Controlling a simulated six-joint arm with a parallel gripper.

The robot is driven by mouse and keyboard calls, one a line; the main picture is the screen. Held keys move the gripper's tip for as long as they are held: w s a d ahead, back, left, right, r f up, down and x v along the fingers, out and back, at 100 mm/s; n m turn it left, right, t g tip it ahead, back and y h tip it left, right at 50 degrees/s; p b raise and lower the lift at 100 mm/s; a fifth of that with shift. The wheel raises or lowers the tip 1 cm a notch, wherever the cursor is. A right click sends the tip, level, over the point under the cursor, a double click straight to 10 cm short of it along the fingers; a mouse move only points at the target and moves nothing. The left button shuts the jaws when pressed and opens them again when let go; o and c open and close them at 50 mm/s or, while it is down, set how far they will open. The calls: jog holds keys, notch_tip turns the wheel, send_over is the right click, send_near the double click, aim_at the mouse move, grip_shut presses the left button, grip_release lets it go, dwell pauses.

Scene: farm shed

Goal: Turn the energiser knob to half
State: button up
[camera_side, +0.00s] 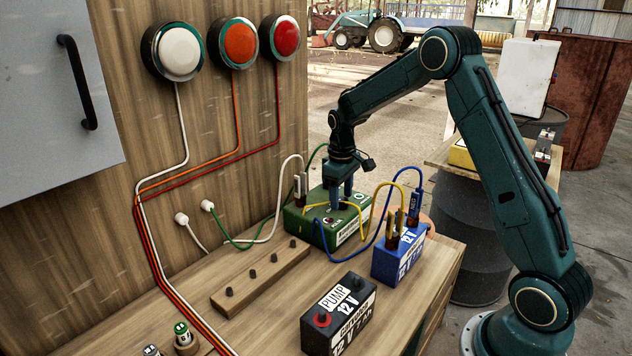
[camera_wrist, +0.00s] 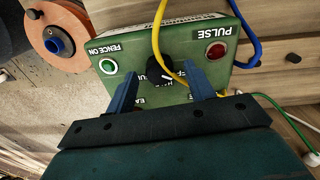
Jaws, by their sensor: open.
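The green energiser box (camera_side: 312,222) stands on the wooden bench, with wires clipped at its side. In the wrist view its top face (camera_wrist: 190,42) shows a "FENCE ON" label by a green lamp (camera_wrist: 107,66) and a "PULSE" label by a red lamp (camera_wrist: 216,51). The black knob (camera_wrist: 160,70) sits between them. Its scale lettering is partly hidden by a yellow wire and my gripper. My gripper (camera_wrist: 163,92) is open above the box, with one blue finger on each side of the knob and a gap to it. In the side view my gripper (camera_side: 342,194) points down at the box.
A yellow wire (camera_side: 372,205) and a blue wire (camera_side: 345,257) loop close to my gripper. A blue 12 V battery (camera_side: 392,262) and a black pump battery (camera_side: 340,312) stand nearby. A wooden peg strip (camera_side: 262,275) lies left of them.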

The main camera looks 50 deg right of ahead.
jog(key=shift+f, duration=0.35)
jog(key=c, duration=1)
jog(key=shift+o, duration=0.2)
jog(key=shift+m, duration=0.5)
jog(key=m, duration=0.5)
jog(key=shift+w+m, duration=0.1)
jog(key=shift+m, duration=0.2)
jog(key=m, duration=0.5)
jog(key=shift+d, duration=0.1)
